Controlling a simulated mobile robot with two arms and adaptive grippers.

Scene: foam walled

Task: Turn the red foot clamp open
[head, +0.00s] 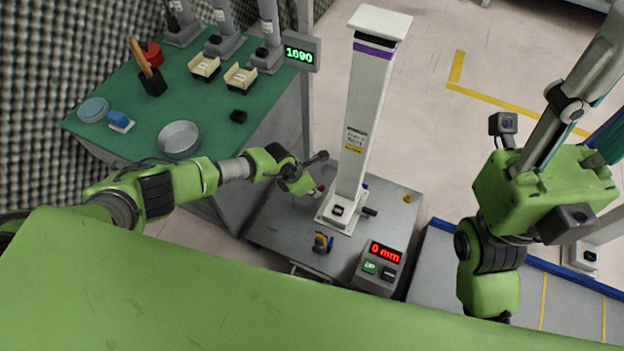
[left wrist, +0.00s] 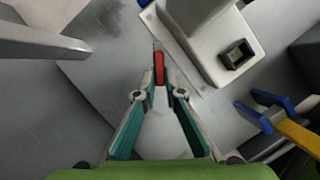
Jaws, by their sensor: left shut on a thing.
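The red foot clamp (left wrist: 159,68) is a small red lever beside the foot of the white column (head: 361,120); it shows as a small red bit (head: 320,188) in the head view. My left gripper (left wrist: 159,82) is shut on the red clamp, its two fingertips on either side of it. In the head view the left gripper (head: 313,191) is low at the left side of the column's foot, partly hidden by its own wrist. The column stands upright on a grey plate (head: 285,225). My right arm is at the right; its gripper is not in view.
A control box (head: 380,266) reading "0 mm" stands at the plate's front right. The green bench (head: 225,115) holds several items at the left.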

